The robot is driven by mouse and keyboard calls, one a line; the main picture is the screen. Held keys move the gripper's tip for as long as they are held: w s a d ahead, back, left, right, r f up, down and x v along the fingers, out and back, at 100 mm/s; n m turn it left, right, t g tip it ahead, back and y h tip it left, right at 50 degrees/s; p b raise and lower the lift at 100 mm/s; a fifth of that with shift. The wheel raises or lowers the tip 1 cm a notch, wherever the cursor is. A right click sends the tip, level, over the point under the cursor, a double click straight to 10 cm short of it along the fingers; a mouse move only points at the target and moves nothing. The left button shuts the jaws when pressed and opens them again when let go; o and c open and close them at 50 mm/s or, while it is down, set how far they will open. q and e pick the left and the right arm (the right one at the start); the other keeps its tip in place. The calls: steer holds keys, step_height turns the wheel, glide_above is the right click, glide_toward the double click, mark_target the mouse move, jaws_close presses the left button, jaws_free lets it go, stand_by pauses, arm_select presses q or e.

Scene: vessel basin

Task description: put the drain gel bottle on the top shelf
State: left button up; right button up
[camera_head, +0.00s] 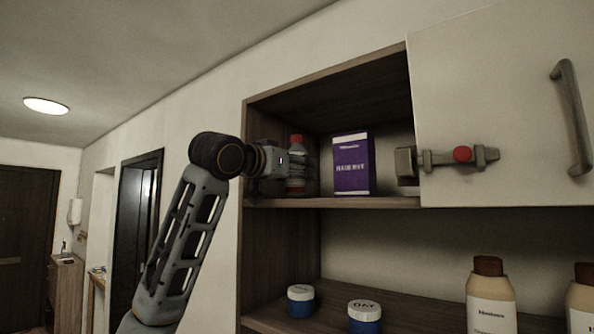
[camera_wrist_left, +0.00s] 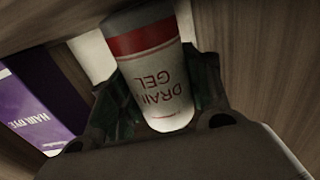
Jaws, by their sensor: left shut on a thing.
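The drain gel bottle (camera_head: 297,170), white with a red cap and a red band, is inside the open top compartment, at its left end. It also shows in the wrist view (camera_wrist_left: 157,72), with the DRAIN GEL label upside down. My left gripper (camera_head: 284,162) reaches in from the left and is shut on the bottle. The bottle is upright just over the top shelf (camera_head: 345,202); I cannot tell whether its base touches the board. My right gripper is not in view.
A purple hair dye box (camera_head: 352,164) stands right of the bottle. A pale door (camera_head: 500,90) with a latch (camera_head: 440,160) and red knob covers the compartment's right side. Blue jars (camera_head: 301,300) and brown-capped bottles (camera_head: 490,300) stand on the lower shelf.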

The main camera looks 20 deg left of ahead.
arm_select(q)
steer(key=shift+f, duration=0.15)
steer(key=o, duration=1.1)
steer(key=shift+o, duration=0.2)
steer(key=shift+s+a, duration=0.1)
steer(key=shift+s, duration=0.1)
steer(key=shift+s+a+b, duration=0.2)
steer(key=shift+s+b, duration=0.25)
steer(key=shift+s, duration=0.2)
steer(key=b+v, duration=0.3)
steer(key=v, duration=0.7)
steer(key=shift+s, duration=0.15)
steer(key=shift+a, duration=0.1)
